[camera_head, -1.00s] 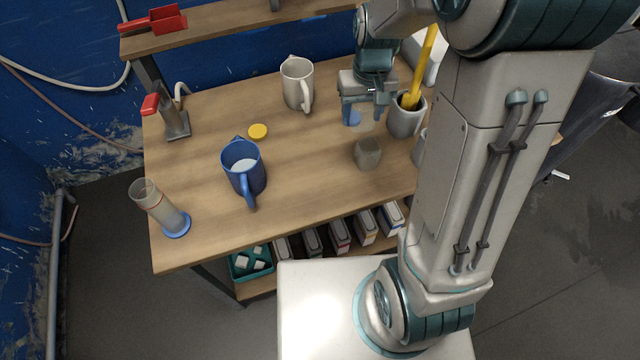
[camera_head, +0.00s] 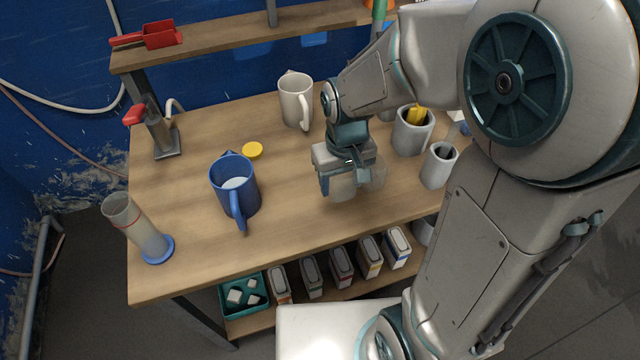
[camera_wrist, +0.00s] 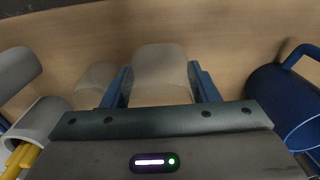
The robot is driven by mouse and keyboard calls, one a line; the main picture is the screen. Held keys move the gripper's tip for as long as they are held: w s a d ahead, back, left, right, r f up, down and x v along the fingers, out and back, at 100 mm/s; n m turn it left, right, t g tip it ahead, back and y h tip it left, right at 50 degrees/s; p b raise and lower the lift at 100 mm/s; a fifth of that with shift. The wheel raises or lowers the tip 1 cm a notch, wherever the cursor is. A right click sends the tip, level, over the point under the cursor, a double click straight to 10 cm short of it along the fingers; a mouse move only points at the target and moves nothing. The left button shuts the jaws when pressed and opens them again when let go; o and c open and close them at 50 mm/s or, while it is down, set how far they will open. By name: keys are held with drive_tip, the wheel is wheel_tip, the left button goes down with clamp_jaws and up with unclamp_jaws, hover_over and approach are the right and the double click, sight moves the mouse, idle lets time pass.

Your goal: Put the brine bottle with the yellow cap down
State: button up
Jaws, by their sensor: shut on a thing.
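My gripper (camera_head: 345,185) points down over the middle of the table, with its blue fingers shut on a pale, see-through bottle (camera_wrist: 160,75). Its lower part shows below my gripper in the head view (camera_head: 342,188). I see no cap on it; its top is hidden by my gripper. I cannot tell whether its base touches the table. A round yellow cap (camera_head: 252,150) lies flat on the table to the left. A second pale vessel (camera_wrist: 97,82) stands close beside the held one, and shows at the right of my gripper in the head view (camera_head: 378,174).
A blue jug (camera_head: 236,190) stands on the wooden table (camera_head: 190,225) at left, and a beige jug (camera_head: 296,100) behind. Grey cups (camera_head: 412,132) (camera_head: 438,165) stand at right, one with a yellow item. A cylinder (camera_head: 140,232) stands at the front left corner. Bare wood lies before the blue jug.

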sight(320, 197)
drive_tip(key=w+a+f, duration=0.1)
drive_tip(key=w+a, duration=0.1)
drive_tip(key=w+a+f, duration=0.2)
drive_tip(key=shift+f, duration=2.2)
drive_tip(key=shift+f, duration=0.2)
drive_tip(key=o, duration=1.1)
drive_tip(key=shift+r, duration=0.1)
